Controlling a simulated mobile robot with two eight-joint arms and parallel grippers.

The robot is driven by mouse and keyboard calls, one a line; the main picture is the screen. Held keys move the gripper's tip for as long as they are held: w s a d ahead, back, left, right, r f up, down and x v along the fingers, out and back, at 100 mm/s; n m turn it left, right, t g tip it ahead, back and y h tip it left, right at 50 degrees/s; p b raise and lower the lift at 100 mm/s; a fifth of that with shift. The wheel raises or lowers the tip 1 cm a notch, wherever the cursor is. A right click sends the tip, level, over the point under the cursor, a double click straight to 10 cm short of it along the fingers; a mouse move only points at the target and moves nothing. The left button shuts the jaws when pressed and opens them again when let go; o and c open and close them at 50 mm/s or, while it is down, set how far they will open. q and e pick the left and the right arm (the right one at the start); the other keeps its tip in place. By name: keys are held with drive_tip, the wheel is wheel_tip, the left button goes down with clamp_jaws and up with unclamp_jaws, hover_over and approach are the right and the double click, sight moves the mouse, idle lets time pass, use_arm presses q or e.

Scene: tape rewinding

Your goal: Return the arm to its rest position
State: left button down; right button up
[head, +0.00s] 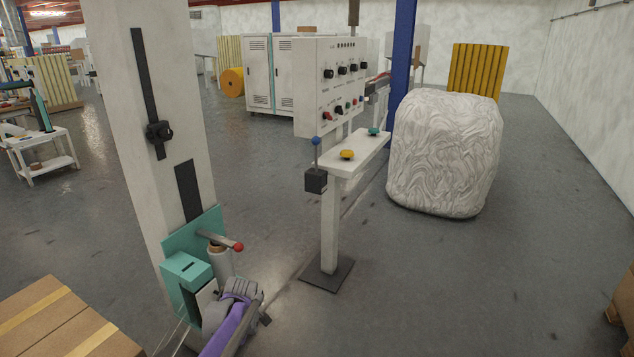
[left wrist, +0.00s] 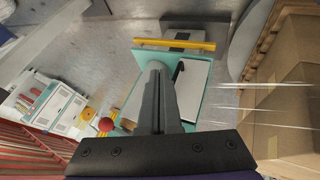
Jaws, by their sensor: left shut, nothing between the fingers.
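My left gripper (head: 240,289) is low in the head view, at the end of my purple and grey arm, in front of the teal tape unit (head: 187,272) on the white column. Its fingertips are hard to make out there. In the left wrist view its dark fingers (left wrist: 157,85) are together and empty, in front of the teal plate (left wrist: 207,62). Whether they touch the unit cannot be told. A lever with a red knob (head: 238,246) and a pale roll (head: 220,262) sit beside the gripper. The red knob also shows in the wrist view (left wrist: 106,124). My right gripper is not in view.
Cardboard boxes (head: 62,322) stand at the lower left, and show at the right of the wrist view (left wrist: 287,120). A control panel (head: 330,88) on a post and a wrapped load (head: 444,152) stand to the right. The floor between is clear.

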use_arm(q)
drive_tip(key=s+d+r+m, duration=0.2)
drive_tip(key=s+r, duration=0.1)
drive_tip(key=s, duration=0.4)
drive_tip(key=s+d+r+m+g+h, duration=0.1)
drive_tip(key=s+d+r+m, duration=0.15)
drive_tip(key=s, duration=0.55)
drive_tip(key=s+d+r+m, duration=0.1)
drive_tip(key=s+r+m, duration=0.1)
drive_tip(key=s+r, duration=0.35)
drive_tip(key=s+d+f+m+g+h, duration=0.1)
drive_tip(key=s+d+f+m, duration=0.15)
drive_tip(key=s, duration=0.95)
drive_tip(key=s+d+f+m+h, duration=0.15)
drive_tip(key=s+f+m, duration=0.25)
drive_tip(key=s, duration=0.7)
wheel_tip(320, 180, up, 21)
drive_tip(key=p, duration=1.8)
drive_tip(key=shift+w+d+f+t+y, duration=0.15)
drive_tip(key=shift+w+f+t+y, duration=0.1)
drive_tip(key=shift+t+y, duration=0.2)
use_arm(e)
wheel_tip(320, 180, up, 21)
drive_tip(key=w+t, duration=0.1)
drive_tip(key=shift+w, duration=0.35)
use_arm(q)
drive_tip(key=shift+s, duration=0.1)
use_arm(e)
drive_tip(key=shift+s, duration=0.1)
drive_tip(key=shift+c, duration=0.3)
